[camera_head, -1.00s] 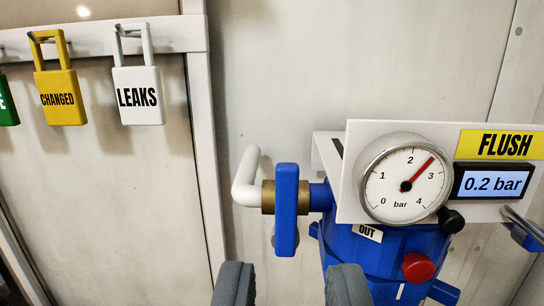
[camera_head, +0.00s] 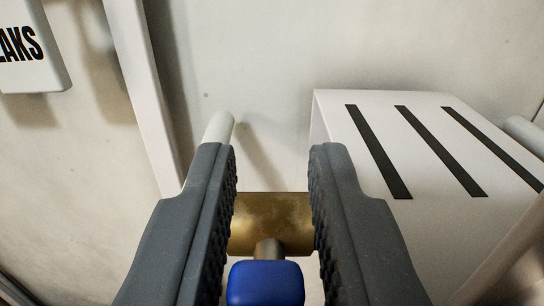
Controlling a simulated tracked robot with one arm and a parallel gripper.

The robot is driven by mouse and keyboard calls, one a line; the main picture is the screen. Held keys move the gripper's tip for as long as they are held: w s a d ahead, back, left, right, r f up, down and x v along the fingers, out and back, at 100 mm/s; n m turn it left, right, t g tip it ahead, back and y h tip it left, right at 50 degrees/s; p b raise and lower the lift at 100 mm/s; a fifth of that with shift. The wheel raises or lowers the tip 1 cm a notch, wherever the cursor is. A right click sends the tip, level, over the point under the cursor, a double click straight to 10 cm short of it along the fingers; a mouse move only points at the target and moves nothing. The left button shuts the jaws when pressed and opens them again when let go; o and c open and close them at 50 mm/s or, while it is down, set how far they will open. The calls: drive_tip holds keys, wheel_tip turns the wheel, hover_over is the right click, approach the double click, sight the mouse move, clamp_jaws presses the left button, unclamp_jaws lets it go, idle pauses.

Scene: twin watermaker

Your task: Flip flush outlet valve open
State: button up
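The flush outlet valve shows from above in the head camera view, with a brass body (camera_head: 270,215) and a blue lever handle (camera_head: 265,284) at the bottom of the picture. Only one end of the handle is visible; the rest is hidden below it. My gripper (camera_head: 272,160) is open, its two grey ridged fingers on either side of the brass body and handle. There is a visible gap between the handle and each finger. The fingers hide the outer ends of the brass body.
A white pipe (camera_head: 219,128) rises behind the left finger. A white panel box with black slots (camera_head: 430,115) stands close to the right finger. A white LEAKS tag (camera_head: 30,50) hangs at the upper left, beside a white upright frame (camera_head: 140,75).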

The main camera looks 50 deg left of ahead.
clamp_jaws()
drive_tip(key=shift+s+a+f+n+b, duration=0.1)
drive_tip(key=shift+s+f+n+b, duration=0.1)
drive_tip(key=shift+n+b, duration=0.3)
drive_tip(key=s+a+f+n+b, duration=0.2)
drive_tip(key=f+n+b, duration=0.3)
drive_tip(key=n+b, duration=0.9)
drive_tip(key=shift+s+a+n+b, duration=0.4)
drive_tip(key=shift+s+n, duration=0.35)
drive_tip(key=shift+n, duration=0.65)
drive_tip(key=shift+f, duration=0.15)
